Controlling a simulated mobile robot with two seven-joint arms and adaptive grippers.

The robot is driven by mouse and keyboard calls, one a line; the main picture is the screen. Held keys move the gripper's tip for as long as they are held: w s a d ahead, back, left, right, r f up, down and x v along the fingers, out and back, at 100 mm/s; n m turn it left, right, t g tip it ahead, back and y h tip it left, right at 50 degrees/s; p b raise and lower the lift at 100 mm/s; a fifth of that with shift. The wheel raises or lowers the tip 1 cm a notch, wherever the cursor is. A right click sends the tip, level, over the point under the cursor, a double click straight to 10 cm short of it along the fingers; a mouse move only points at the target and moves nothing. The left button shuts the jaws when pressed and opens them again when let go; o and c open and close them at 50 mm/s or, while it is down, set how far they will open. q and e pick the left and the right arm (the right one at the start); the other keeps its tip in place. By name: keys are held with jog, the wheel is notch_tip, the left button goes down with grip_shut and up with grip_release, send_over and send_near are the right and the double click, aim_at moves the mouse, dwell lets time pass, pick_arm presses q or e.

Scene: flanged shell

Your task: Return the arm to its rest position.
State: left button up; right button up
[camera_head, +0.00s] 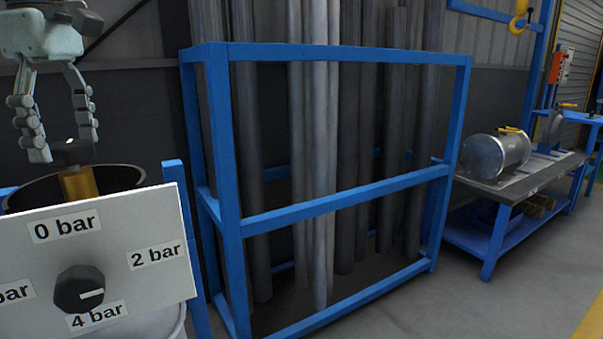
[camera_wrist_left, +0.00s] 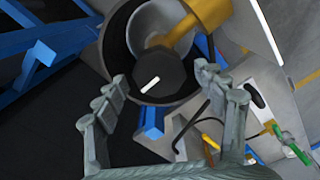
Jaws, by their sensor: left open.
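My left gripper (camera_head: 66,148) is at the upper left of the head view, pointing down with its fingers spread. A dark knob with a white mark (camera_head: 72,152) shows between and just beyond the fingertips, above a yellow stem (camera_head: 78,183). In the left wrist view, the open fingers (camera_wrist_left: 160,74) stand on either side of the faceted dark knob (camera_wrist_left: 157,80), with nothing visibly gripped. I cannot tell whether a finger touches it. The yellow pipe (camera_wrist_left: 200,20) is behind the knob. My right gripper is in neither view.
A dark round vessel rim (camera_head: 125,178) surrounds the stem. In front stands a white panel (camera_head: 150,220) with bar labels and a black dial (camera_head: 80,290). A blue rack (camera_head: 340,205) of tall pipes is to the right, then a bench (camera_head: 510,185) with a metal cylinder (camera_head: 492,155).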

pick_arm(q)
jog(key=n, duration=0.6)
jog(key=shift+s+n, duration=0.1)
jog(key=shift+n, duration=0.2)
jog(key=n, duration=0.4)
jog(key=shift+d, duration=0.1)
jog(key=n, duration=0.3)
jog(key=shift+n, duration=0.3)
jog(key=shift+s+f, duration=0.1)
